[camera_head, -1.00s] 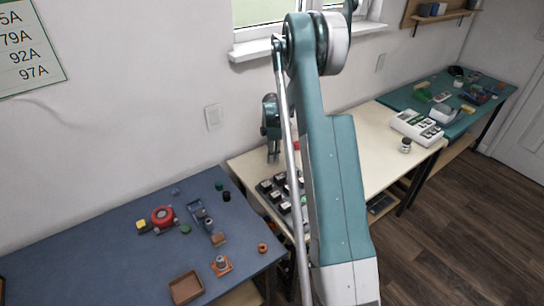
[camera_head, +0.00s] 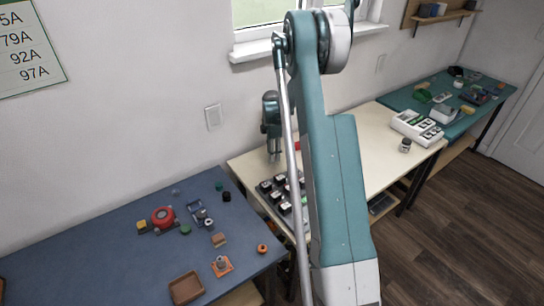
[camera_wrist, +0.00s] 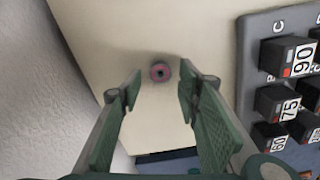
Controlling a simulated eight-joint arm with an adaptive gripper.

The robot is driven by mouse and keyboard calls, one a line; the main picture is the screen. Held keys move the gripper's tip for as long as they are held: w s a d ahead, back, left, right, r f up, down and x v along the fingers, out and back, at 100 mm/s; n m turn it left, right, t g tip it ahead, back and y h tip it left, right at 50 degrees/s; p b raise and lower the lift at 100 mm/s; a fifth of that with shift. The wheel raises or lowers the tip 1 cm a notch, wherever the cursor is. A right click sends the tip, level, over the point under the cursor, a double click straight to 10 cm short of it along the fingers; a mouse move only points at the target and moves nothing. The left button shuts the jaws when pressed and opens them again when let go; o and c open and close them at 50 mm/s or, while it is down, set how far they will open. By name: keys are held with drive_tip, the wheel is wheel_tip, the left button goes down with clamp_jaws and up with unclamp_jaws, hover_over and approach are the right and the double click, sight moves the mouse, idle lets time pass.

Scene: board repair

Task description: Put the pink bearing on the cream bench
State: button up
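In the head view my gripper (camera_head: 273,150) points down over the back left part of the cream bench (camera_head: 365,135). I cannot make out the bearing in the head view.
A grey rack of numbered black blocks (camera_wrist: 275,105) stands right of my gripper. The wall (camera_wrist: 40,90) is close on the left. A blue bench (camera_head: 110,240) with several small parts adjoins at left. A white device (camera_head: 416,128) and a jar (camera_head: 405,145) stand at right.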

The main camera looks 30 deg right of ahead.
wheel_tip(320, 180, up, 10)
drive_tip(key=p, duration=0.1)
drive_tip(key=shift+r, duration=0.25)
idle(0.4)
drive_tip(key=s+a+r+m+t, duration=0.2)
drive_tip(key=s+a+r+m, duration=0.2)
drive_tip(key=s+a+r, duration=0.6)
drive_tip(key=s+a+r+m+t, duration=0.1)
drive_tip(key=s+a+r+m, duration=0.2)
drive_tip(key=s+a+r, duration=0.75)
drive_tip(key=s+a+r+m+t, duration=0.2)
drive_tip(key=s+a+m, duration=0.6)
drive_tip(key=s+a, duration=1)
drive_tip(key=s+t, duration=0.2)
drive_tip(key=shift+s, duration=0.4)
